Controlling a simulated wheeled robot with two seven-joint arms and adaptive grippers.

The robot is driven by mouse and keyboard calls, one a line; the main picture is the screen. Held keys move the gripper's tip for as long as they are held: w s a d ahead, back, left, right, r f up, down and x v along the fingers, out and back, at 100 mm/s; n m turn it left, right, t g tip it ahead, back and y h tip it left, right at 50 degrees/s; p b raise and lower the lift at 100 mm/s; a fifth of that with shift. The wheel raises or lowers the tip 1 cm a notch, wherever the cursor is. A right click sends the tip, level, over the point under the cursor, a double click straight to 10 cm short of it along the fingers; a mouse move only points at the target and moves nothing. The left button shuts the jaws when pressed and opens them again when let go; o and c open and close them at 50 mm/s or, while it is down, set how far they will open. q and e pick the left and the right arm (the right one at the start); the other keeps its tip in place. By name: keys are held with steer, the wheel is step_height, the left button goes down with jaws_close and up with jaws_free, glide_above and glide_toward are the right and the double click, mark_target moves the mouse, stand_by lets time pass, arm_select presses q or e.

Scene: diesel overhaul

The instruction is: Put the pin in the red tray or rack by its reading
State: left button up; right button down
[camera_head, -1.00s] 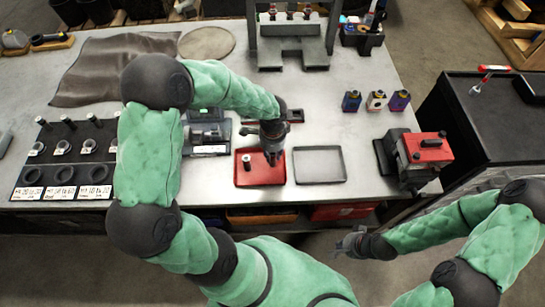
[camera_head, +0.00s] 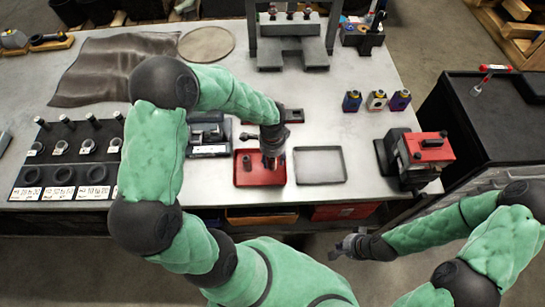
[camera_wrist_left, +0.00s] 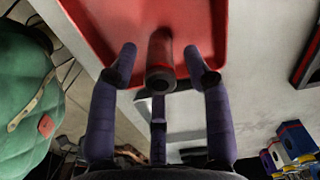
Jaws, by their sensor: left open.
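A dark cylindrical pin (camera_head: 247,161) stands in the left part of the red tray (camera_head: 262,181) at the table's front. My left gripper (camera_head: 268,163) is open over the tray, just to the right of the pin in the head view. In the left wrist view the pin (camera_wrist_left: 160,62) shows end-on between the spread fingers (camera_wrist_left: 160,55), with no finger clearly touching it. The black rack (camera_head: 40,165) at the left holds several pins and rings above white labels. My right gripper (camera_head: 350,245) hangs in front of the table; its fingers are too small to read.
An empty grey tray (camera_head: 320,178) lies right of the red tray. A red-topped machine (camera_head: 422,155) stands at the right front.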

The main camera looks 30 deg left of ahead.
arm_select(q)
steer(key=shift+r, duration=0.2)
step_height(320, 180, up, 12)
steer(key=p, duration=0.2)
steer(key=shift+f, duration=0.1)
stand_by(0.6)
